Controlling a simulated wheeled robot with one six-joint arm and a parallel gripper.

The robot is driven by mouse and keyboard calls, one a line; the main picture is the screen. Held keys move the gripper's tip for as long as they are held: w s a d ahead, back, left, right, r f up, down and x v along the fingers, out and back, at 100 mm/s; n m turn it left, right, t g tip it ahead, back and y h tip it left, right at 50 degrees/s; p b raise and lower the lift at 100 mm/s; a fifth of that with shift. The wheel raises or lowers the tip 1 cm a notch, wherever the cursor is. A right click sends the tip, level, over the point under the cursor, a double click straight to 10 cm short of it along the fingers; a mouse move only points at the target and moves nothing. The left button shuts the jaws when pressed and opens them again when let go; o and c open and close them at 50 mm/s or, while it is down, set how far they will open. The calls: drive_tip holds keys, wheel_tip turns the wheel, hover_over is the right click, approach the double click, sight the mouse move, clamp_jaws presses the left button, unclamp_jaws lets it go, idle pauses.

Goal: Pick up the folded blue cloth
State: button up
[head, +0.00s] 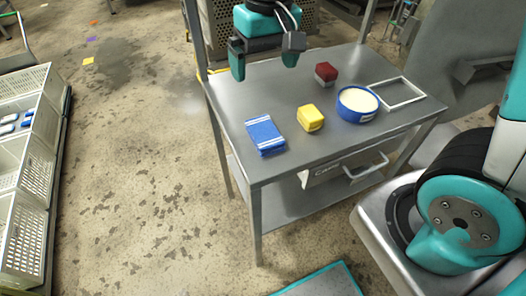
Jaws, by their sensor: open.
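The folded blue cloth (264,134) has white stripes and lies flat on the metal table (233,105), near its front left corner. My gripper (264,65) is teal and dark grey and hangs above the far left part of the table. Its two fingers are spread apart with nothing visible between them. It is apart from the cloth, which lies nearer to me and is fully in view.
A yellow block (310,118) lies right of the cloth. Beyond are a red block (326,74), a blue round tub (357,104) with pale contents and a white frame (398,93). A drawer handle (366,166) juts from the table front. White crates (36,165) stand left.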

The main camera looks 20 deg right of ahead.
wheel_tip(320, 180, down, 4)
drive_tip(key=w+m+b, duration=0.1)
drive_tip(key=w, duration=0.1)
hover_over(264, 131)
drive_tip(key=shift+h, duration=0.3)
drive_tip(key=f, duration=1)
drive_tip(key=shift+w+f, duration=0.25)
drive_tip(key=shift+f, duration=0.1)
drive_tip(key=shift+s+f, duration=0.15)
drive_tip(key=shift+f, duration=1.35)
drive_tip(key=shift+s+f, duration=0.1)
drive_tip(key=shift+f, duration=1.35)
drive_tip(key=c, duration=1)
drive_tip(key=shift+r, duration=0.1)
wheel_tip(264, 131, up, 20)
drive_tip(key=p, duration=0.1)
drive_tip(key=shift+o, duration=0.4)
